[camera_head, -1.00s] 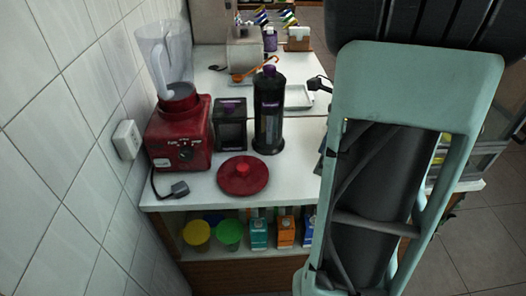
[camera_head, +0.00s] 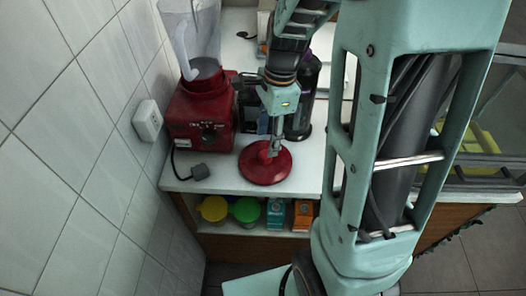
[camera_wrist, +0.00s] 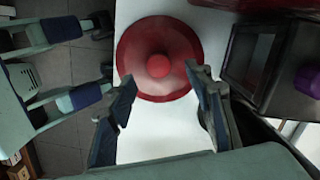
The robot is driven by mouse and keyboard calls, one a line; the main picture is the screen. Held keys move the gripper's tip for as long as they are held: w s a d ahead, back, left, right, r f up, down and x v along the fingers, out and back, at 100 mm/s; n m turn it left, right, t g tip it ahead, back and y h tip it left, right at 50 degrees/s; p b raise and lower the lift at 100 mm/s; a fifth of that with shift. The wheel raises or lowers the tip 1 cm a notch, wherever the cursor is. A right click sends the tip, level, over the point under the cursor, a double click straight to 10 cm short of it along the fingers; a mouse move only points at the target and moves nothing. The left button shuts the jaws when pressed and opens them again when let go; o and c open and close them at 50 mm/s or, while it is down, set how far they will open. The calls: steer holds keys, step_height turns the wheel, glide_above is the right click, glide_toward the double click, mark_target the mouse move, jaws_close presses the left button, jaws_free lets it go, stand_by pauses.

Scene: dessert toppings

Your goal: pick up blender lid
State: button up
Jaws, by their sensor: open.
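The blender lid (camera_head: 262,168) is a round red disc with a knob in its middle, lying flat on the white counter in front of the red blender base (camera_head: 201,112). In the wrist view the lid (camera_wrist: 139,71) shows its whole top, with the knob close to the middle of the picture. My gripper (camera_head: 273,152) hangs just above the lid in the head view. In the wrist view my gripper (camera_wrist: 165,95) has its two fingers spread apart with nothing between them.
A clear blender jug (camera_head: 190,30) sits on the blender base. A black bottle (camera_head: 300,105) and a dark box stand behind the lid, partly hidden by my arm. A tiled wall (camera_head: 60,120) is on the left. Jars and boxes sit on a shelf below the counter.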

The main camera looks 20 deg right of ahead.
mark_target(266, 151)
steer(key=f, duration=0.5)
steer(key=shift+s+a+f, duration=0.1)
steer(key=shift+a+f, duration=0.15)
steer(key=shift+f, duration=0.05)
steer(key=shift+c, duration=0.3)
steer(key=c, duration=1.2)
steer(key=shift+r, duration=0.1)
